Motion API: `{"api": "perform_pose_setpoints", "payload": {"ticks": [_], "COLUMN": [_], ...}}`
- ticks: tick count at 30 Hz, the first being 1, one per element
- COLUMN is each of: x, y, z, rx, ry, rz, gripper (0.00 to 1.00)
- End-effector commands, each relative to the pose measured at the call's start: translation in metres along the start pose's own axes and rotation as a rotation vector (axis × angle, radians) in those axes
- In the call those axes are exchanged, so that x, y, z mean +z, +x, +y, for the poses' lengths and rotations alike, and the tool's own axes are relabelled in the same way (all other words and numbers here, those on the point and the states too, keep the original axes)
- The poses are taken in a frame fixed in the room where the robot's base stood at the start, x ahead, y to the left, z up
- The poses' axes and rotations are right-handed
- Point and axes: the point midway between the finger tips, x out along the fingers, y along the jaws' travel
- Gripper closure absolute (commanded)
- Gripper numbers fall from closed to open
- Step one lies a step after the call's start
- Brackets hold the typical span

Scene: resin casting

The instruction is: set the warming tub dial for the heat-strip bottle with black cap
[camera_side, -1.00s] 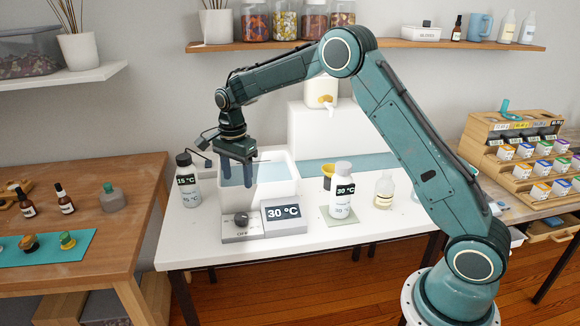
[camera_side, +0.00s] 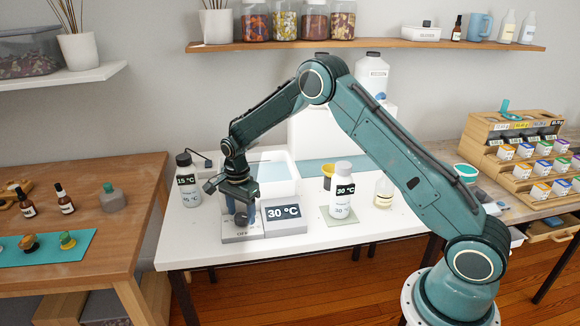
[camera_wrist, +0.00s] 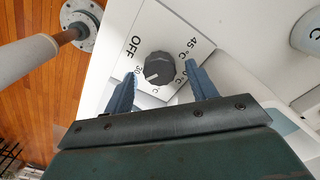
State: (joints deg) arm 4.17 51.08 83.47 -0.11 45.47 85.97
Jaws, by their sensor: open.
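The warming tub (camera_side: 276,176) holds bluish water. Its control box (camera_side: 241,239) has a display (camera_side: 284,212) reading 30 °C. In the wrist view the dark round dial (camera_wrist: 158,69) has a white mark pointing lower left; OFF, 30 and 45 °C show around it, other marks partly hidden. My gripper (camera_side: 240,217) is open over the dial, its fingers (camera_wrist: 160,73) on either side; contact cannot be told.
A white-capped bottle (camera_side: 342,188) with a 30 °C strip stands on a pale mat right of the display. A small clear bottle (camera_side: 383,190) and a yellow-and-black item (camera_side: 328,171) are near it. A thin dark arm reaches from beside the black-capped bottle toward the tub.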

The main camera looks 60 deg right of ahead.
Motion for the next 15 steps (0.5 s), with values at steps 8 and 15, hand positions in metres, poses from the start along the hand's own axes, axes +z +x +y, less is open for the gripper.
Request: {"api": "perform_pose_setpoints", "payload": {"ticks": [8, 15], "x": [0.0, 0.0], "y": [0.0023, 0.0021], "z": [0.0, 0.0], "rx": [0.0, 0.0], "ry": [0.0, 0.0], "rz": [0.0, 0.0], "gripper": [0.43, 0.8]}}
